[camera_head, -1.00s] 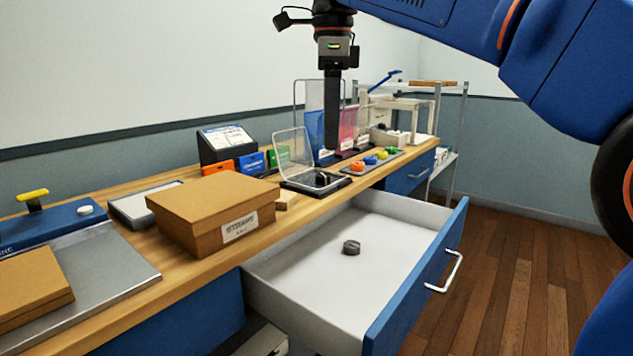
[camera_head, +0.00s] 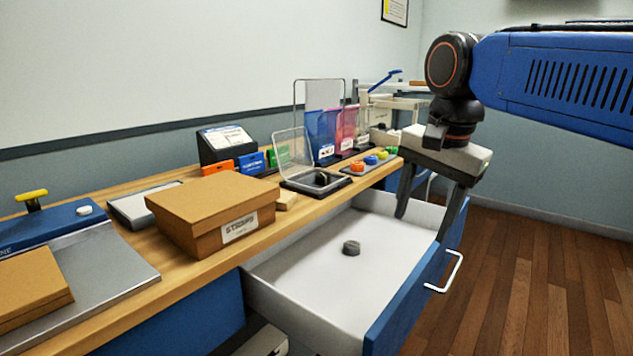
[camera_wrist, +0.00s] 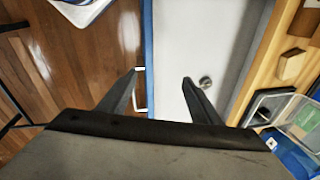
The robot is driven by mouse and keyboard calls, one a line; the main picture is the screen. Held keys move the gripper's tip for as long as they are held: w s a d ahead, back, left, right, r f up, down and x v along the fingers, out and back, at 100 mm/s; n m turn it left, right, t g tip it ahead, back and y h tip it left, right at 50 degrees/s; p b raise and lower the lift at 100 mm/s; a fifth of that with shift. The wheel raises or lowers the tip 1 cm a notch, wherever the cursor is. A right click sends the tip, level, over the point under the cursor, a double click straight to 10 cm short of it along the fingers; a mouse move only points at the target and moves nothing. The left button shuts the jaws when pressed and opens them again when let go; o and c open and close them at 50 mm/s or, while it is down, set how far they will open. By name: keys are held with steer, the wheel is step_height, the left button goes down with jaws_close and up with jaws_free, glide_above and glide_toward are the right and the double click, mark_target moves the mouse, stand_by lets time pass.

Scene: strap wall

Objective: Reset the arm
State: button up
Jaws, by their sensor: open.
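My gripper (camera_head: 420,227) hangs over the far right part of the open drawer (camera_head: 300,289) in the head view, its two fingers pointing down and spread apart with nothing between them. In the wrist view my gripper (camera_wrist: 160,77) also shows open and empty, with the drawer's blue front edge between the fingers. A small dark grey round piece (camera_head: 351,248) lies on the white drawer floor, apart from the fingers. It also shows in the wrist view (camera_wrist: 205,82), just beyond the right fingertip.
The wooden counter (camera_head: 215,258) holds a cardboard box (camera_head: 215,205), a clear-lidded case (camera_head: 316,178), coloured discs (camera_head: 371,160) and upright folders (camera_head: 325,130). The drawer's handle (camera_head: 452,272) juts out on the right. The wooden floor (camera_head: 520,290) right of the drawer is clear.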

steer(key=s+d+f+n, duration=0.3)
steer(key=s+f, duration=0.1)
steer(key=f, duration=0.3)
steer(key=s+d+f+n+t, duration=0.1)
steer(key=s+d+f+n, duration=0.2)
steer(key=s+f, duration=0.2)
steer(key=s+d+f+n+t, duration=0.1)
steer(key=s+d+f+n, duration=0.2)
steer(key=f, duration=0.8)
steer(key=shift+s+d+h, duration=0.3)
steer(key=shift+s+d, duration=0.3)
steer(key=shift+s, duration=0.1)
steer(key=shift+r, duration=0.1)
